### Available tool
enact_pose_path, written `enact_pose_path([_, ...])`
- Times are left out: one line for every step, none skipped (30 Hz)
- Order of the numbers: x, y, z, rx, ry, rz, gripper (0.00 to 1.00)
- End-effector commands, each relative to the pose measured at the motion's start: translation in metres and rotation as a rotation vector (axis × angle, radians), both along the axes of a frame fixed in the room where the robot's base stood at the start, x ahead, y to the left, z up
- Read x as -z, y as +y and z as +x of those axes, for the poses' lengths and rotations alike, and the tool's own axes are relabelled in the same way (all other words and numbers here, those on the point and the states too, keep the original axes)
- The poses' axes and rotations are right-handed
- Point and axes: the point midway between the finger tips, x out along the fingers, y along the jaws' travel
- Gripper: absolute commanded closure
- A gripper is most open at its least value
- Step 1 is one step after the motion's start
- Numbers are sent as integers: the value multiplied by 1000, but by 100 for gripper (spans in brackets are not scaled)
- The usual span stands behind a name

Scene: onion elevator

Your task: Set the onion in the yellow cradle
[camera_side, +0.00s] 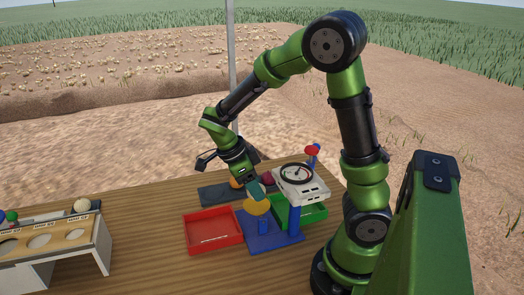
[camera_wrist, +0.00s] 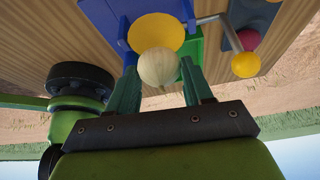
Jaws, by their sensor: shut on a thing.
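A pale, cream-coloured onion (camera_wrist: 158,68) sits between the two green fingers of my gripper (camera_wrist: 156,88) in the wrist view, and the gripper is shut on it. Just beyond the onion in that view is a round yellow piece (camera_wrist: 155,30), which looks like the yellow cradle; the onion overlaps its near edge. In the side view the yellow piece (camera_side: 257,207) stands on a blue base. My gripper (camera_side: 256,190) points down just above and behind it there. The onion cannot be made out in the side view. Whether it touches the yellow piece is unclear.
A white scale with a dial (camera_side: 299,182) stands on a blue post right of the gripper. A red tray (camera_side: 212,230) lies left, a green tray (camera_side: 314,213) right. A white rack (camera_side: 60,245) stands far left.

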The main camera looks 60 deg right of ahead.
Motion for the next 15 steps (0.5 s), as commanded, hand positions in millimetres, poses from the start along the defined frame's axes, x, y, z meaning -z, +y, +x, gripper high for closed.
enact_pose_path([9,0,-1,-1,6,0,80])
enact_pose_path([14,0,-1,-1,7,-1,80])
enact_pose_path([19,0,-1,1,7,-1,80])
enact_pose_path([23,0,-1,0,5,-1,80])
enact_pose_path([26,-1,-1,0,6,-1,80])
enact_pose_path([28,0,-1,0,4,0,80])
enact_pose_path([30,0,-1,1,3,0,80])
enact_pose_path([30,0,-1,0,1,0,80])
enact_pose_path([30,0,0,0,1,0,80])
enact_pose_path([30,0,0,0,1,1,80])
enact_pose_path([30,0,0,0,1,1,80])
enact_pose_path([30,0,0,0,1,1,80])
enact_pose_path([30,0,0,0,1,1,80])
enact_pose_path([30,0,0,0,1,1,80])
enact_pose_path([30,0,0,-1,2,0,80])
